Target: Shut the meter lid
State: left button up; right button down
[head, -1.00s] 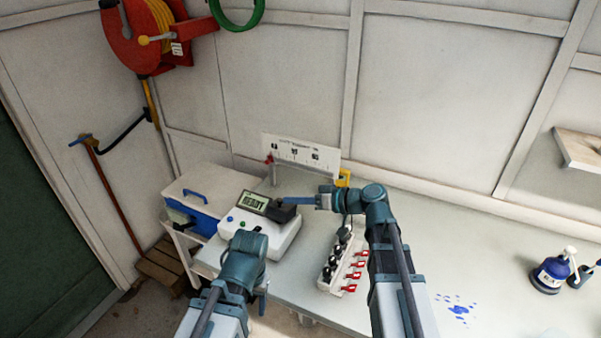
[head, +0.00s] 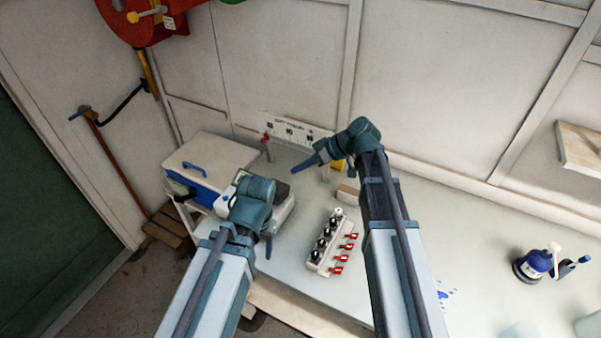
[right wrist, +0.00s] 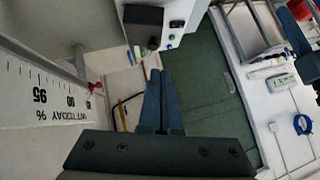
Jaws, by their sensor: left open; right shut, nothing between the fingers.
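The white meter (head: 283,208) stands on the bench left of centre, partly hidden behind my left arm. Its dark lid (head: 281,188) appears to lie low on the meter's top; I cannot tell whether it is fully shut. In the right wrist view the meter (right wrist: 183,12) is at the top edge, with the dark square lid (right wrist: 143,18) flat-looking on it. My right gripper (head: 296,169) is shut and empty, apart from the lid, above and behind it; its fingers also show in the right wrist view (right wrist: 163,80). My left gripper (head: 267,246) is open, in front of the meter.
A blue cool box (head: 205,165) with a pale lid stands left of the meter. A white rack (head: 328,245) with dark knobs and red tags lies right of it. A printed sign (head: 290,128) stands behind.

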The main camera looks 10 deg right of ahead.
jog(key=b, duration=0.5)
send_over(283, 191)
notch_tip(283, 191, down, 6)
jog(key=shift+s+r, duration=0.15)
jog(key=shift+s+a+f+b, duration=0.1)
jog(key=shift+s+f+b, duration=0.2)
jog(key=shift+f+b, duration=0.35)
jog(key=shift+s+a+f+b, duration=0.1)
jog(key=shift+s+f+b, duration=0.15)
jog(key=shift+f+b, duration=0.35)
jog(key=shift+f, duration=0.1)
jog(key=shift+s+a+f, duration=0.1)
jog(key=shift+s, duration=0.25)
jog(key=shift+s+a+f+n+t+h+b, duration=0.25)
jog(key=shift+s+a+f+t+h+b, duration=0.1)
jog(key=shift+s+f+t, duration=0.15)
jog(key=shift+s+a+f+n+t+h+b, duration=0.3)
jog(key=shift+s+f+t+h+b, duration=0.1)
jog(key=shift+f, duration=0.1)
